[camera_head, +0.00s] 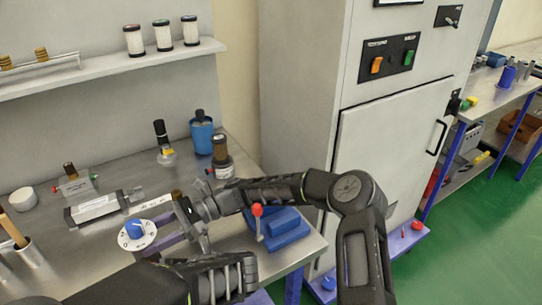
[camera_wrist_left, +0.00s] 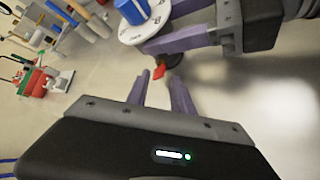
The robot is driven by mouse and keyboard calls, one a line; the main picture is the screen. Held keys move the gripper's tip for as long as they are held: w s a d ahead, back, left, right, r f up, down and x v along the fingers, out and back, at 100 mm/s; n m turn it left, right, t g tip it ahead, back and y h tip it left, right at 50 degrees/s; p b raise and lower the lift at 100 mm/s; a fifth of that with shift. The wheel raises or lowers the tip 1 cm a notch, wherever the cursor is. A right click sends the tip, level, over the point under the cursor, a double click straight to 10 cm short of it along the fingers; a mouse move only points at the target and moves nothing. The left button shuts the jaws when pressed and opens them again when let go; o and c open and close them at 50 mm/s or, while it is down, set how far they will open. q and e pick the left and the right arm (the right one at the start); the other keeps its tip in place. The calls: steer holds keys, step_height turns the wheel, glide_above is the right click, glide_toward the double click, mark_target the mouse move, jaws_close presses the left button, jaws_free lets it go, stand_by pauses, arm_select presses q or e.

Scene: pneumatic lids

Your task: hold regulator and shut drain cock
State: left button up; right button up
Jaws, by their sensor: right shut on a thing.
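The regulator has a blue knob on a white marked dial (camera_head: 131,243) near the front of the bench; its dial also shows at the top of the left wrist view (camera_wrist_left: 157,22). My right gripper (camera_head: 157,233) is shut on the regulator, its purple fingers reaching in from the right. A small red drain cock (camera_wrist_left: 159,72) shows below the dial in the left wrist view. My left gripper (camera_wrist_left: 161,78) is open, its two purple fingers apart with the red cock near their tips. I cannot tell whether they touch it. In the head view the left fingers are hidden.
A white block (camera_head: 97,207) lies behind the regulator. A blue box (camera_head: 285,228) and a red-knobbed lever (camera_head: 257,211) stand to the right. A metal cup (camera_head: 28,253) is at left. Bottles stand at the back. A grey cabinet (camera_head: 300,90) rises beyond the bench's right end.

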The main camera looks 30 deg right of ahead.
arm_select(q)
steer(key=v, duration=0.8)
steer(key=w+d+r+m+t+h, duration=0.1)
steer(key=d+r+m+h, duration=0.5)
steer(key=d, duration=0.6)
steer(key=w+d+r+m+t+h, duration=0.1)
steer(key=w+d+r+m+h, duration=0.3)
steer(key=d+r+m+h, duration=0.3)
steer(key=shift+w+d+r+m+t+h, duration=0.25)
steer(key=shift+d+r+m+t, duration=0.2)
steer(key=shift+d+r, duration=1.5)
steer(key=shift+d+f, duration=0.4)
steer(key=shift+f, duration=0.05)
steer(key=shift+c, duration=0.2)
